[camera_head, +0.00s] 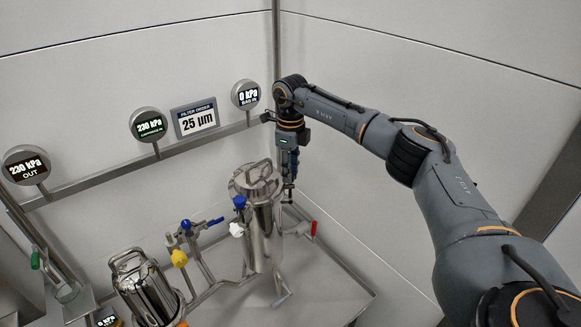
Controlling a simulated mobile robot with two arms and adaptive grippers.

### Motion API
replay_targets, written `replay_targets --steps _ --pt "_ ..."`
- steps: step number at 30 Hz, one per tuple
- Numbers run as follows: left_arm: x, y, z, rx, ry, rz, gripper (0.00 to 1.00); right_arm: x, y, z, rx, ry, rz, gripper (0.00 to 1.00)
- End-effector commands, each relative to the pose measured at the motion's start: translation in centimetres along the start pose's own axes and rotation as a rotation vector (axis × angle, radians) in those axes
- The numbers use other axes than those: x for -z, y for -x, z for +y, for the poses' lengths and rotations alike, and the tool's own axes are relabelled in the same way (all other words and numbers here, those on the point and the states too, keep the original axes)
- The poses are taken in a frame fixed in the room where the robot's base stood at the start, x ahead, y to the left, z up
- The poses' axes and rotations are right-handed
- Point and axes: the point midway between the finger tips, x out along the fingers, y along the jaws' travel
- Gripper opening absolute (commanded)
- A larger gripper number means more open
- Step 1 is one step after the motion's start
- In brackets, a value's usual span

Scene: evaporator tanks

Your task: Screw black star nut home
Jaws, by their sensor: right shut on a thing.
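My right gripper (289,180) points down at the right side of the tall steel filter housing (262,225), near its lid rim. It is shut on a small dark thing at its fingertips. This looks like the black star nut, but it is too small and too covered by the fingers to tell its shape or how it sits on the housing. The lid (256,181) with its handle is on top of the housing. My left gripper is not in view.
A second steel vessel (146,290) stands at lower left. Pipes with blue (240,202), yellow (179,258) and red (313,228) handles surround the housing. Gauges, including the BAG IN gauge (246,94), and a FILTER ORDER sign (195,118) stand on a rail behind.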

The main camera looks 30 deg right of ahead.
Motion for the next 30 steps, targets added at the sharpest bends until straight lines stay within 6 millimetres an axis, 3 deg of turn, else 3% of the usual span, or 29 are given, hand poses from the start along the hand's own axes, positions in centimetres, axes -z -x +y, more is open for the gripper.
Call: replay_targets --steps 15,30 --pt "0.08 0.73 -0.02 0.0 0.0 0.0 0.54 -0.07 0.03 0.0 -0.002 -0.324 -0.002 0.0" --pt "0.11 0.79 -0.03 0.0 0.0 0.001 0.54 -0.08 0.0 0.01 -0.003 -0.379 -0.002 0.0"
